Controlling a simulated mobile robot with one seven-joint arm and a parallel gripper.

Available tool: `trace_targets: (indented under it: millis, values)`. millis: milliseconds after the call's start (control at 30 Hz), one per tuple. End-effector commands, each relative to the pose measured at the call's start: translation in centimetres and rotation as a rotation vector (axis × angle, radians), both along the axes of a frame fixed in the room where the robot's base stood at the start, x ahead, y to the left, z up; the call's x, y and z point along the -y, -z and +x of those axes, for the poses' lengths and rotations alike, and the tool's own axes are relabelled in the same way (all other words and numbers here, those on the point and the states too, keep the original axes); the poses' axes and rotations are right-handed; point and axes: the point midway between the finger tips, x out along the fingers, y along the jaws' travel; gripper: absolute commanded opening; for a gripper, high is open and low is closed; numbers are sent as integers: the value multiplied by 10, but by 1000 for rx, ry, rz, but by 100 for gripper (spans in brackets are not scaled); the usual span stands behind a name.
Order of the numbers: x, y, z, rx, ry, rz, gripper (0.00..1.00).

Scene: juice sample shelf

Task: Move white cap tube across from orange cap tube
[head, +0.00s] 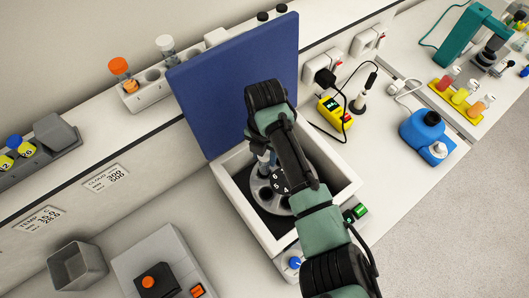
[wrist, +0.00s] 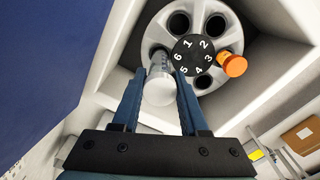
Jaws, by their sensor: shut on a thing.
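The white cap tube (wrist: 158,90) is between the two fingers of my gripper (wrist: 160,82), which is shut on it. The tube's lower end is at the rotor position beside the number 6; I cannot tell how deep it sits. The orange cap tube (wrist: 232,65) stands in the slot by the number 3, on the opposite side of the numbered hub. The grey rotor (wrist: 197,20) has other dark slots showing empty. In the head view my gripper (head: 264,150) reaches down into the open centrifuge (head: 228,178), over the rotor (head: 262,192); the orange cap tube is hidden there.
The raised blue lid (head: 225,85) stands behind the centrifuge opening, close to my arm. White walls surround the rotor. A shelf rack (head: 150,95) holds another orange-capped tube (head: 121,70) and another white-capped tube (head: 166,47). A yellow device (head: 335,110) sits to the right.

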Motion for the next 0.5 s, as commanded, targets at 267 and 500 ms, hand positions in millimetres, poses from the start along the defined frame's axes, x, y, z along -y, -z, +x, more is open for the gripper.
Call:
trace_targets:
  millis: [267,500]
  values:
    - [0,0,0,0,0,0,0]
    - [-1,5,0,0,0,0,0]
